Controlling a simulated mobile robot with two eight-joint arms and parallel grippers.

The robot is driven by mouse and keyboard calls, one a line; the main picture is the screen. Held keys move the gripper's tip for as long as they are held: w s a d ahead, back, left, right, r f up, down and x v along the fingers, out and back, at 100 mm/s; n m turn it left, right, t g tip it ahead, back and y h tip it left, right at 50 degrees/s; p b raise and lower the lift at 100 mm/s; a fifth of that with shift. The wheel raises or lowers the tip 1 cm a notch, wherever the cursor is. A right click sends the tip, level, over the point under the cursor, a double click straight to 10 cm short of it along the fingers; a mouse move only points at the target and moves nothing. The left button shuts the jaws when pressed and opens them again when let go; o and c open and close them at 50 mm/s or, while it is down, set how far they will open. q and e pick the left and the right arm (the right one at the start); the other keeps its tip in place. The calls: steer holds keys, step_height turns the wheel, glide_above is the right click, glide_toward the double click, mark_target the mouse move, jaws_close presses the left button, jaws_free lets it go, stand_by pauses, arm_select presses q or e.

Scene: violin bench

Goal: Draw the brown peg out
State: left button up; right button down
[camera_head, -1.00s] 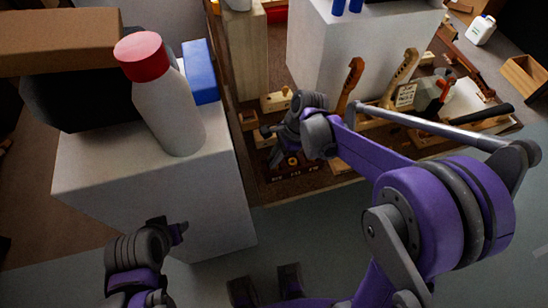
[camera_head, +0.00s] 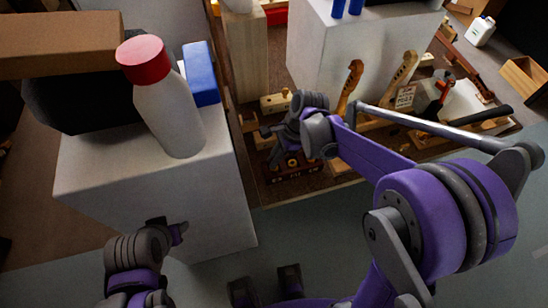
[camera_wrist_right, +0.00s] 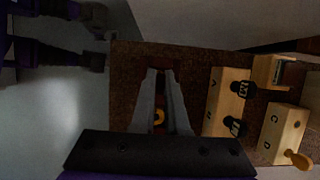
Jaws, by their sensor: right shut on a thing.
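Pale wooden blocks with letters and black knobs (camera_wrist_right: 228,100) stand beside the right gripper. Violin necks (camera_head: 403,68) and tools stand to the right. A white bottle with a red cap (camera_head: 165,100) and a blue box (camera_head: 201,75) stand on the white cabinet (camera_head: 150,200).

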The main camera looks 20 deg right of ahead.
arm_select(q)
steer(key=shift+w+r+p, duration=0.2)
steer(key=shift+r+p, duration=0.35)
steer(key=shift+r, duration=0.15)
steer(key=shift+w+r+p, duration=0.15)
steer(key=shift+r+p, duration=0.4)
steer(key=shift+r, duration=0.1)
arm_select(e)
steer(key=shift+r, duration=1.95)
steer(key=shift+r+p, duration=0.3)
steer(key=shift+r, duration=0.25)
arm_select(q)
steer(key=r+p, duration=0.1)
steer(key=w+r+p, duration=0.1)
steer(key=r, duration=0.1)
steer(key=r+p, duration=0.1)
steer(key=shift+w+r, duration=0.4)
arm_select(e)
step_height(320, 180, up, 6)
steer(key=shift+f, duration=0.1)
arm_select(q)
steer(key=shift+s, duration=0.1)
